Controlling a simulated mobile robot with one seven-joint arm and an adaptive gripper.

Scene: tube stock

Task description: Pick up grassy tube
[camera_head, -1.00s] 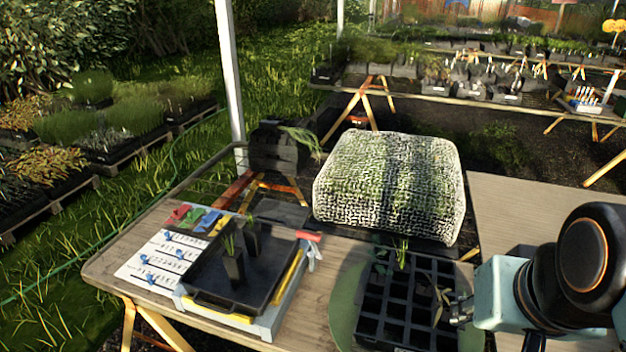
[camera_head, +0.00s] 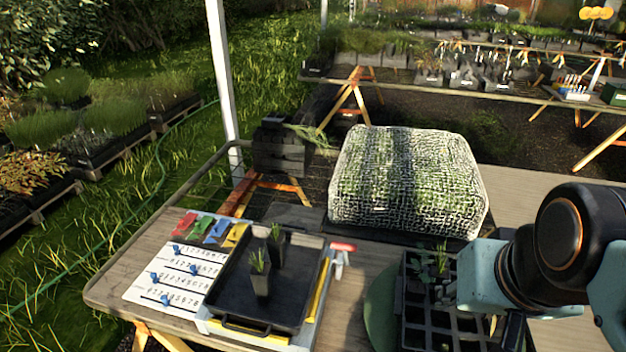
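Two dark tubes with grassy green tops stand upright in the black tray: the front tube (camera_head: 260,277) and the one behind it (camera_head: 277,243). More green shoots (camera_head: 440,258) rise from the black cell tray (camera_head: 408,325) at right. My gripper (camera_head: 484,278) hangs over the right part of the cell tray, well to the right of the two tubes.
The black tray (camera_head: 222,300) sits on a pale base beside a white number board (camera_head: 160,278) with coloured tags. A red-handled tool (camera_head: 342,247) lies to its right. A net-covered block (camera_head: 405,185) stands behind the cell tray. Bare wooden tabletop (camera_head: 345,310) lies between the trays.

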